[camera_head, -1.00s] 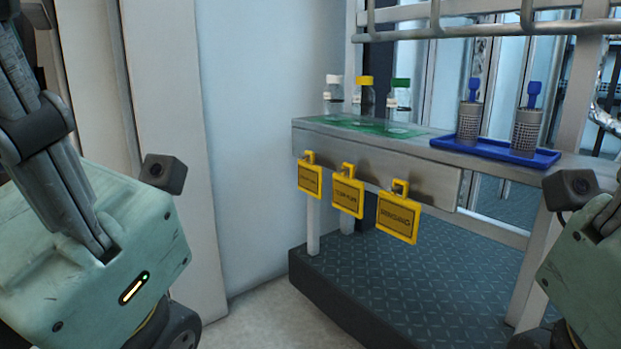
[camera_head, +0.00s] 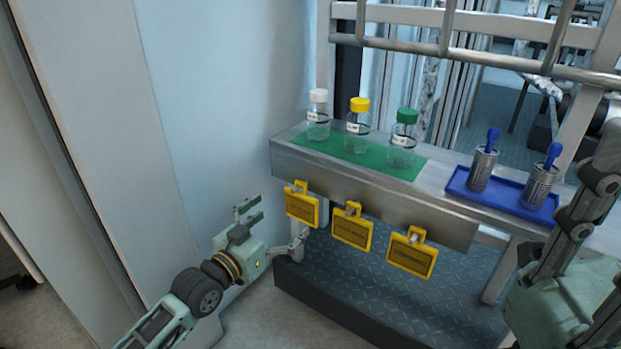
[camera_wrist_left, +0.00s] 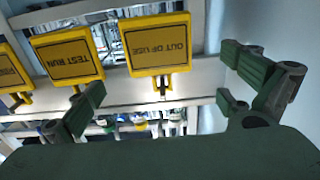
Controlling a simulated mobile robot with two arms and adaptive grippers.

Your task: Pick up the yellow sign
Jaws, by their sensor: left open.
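Three yellow signs hang in a row on the front of a metal bench: a left sign (camera_head: 301,208), a middle sign (camera_head: 351,232) and a right sign (camera_head: 410,258). In the left wrist view they appear upside down: one reads OUT OF USE (camera_wrist_left: 158,45), one TEST RUN (camera_wrist_left: 67,55), and a third (camera_wrist_left: 12,70) is cut off at the edge. My left gripper (camera_head: 275,227) is open and empty, just left of the left sign. In the left wrist view the OUT OF USE sign lies between its fingers (camera_wrist_left: 165,90), apparently untouched. My right arm shows at lower right; its fingers are hidden.
On the bench (camera_head: 375,194), a green mat (camera_head: 380,171) bears bottles with white (camera_head: 318,96), yellow (camera_head: 359,105) and green (camera_head: 406,117) caps. A blue tray (camera_head: 502,196) holds two metal cylinders. A wall stands left of the bench; a dark step (camera_head: 390,300) lies below.

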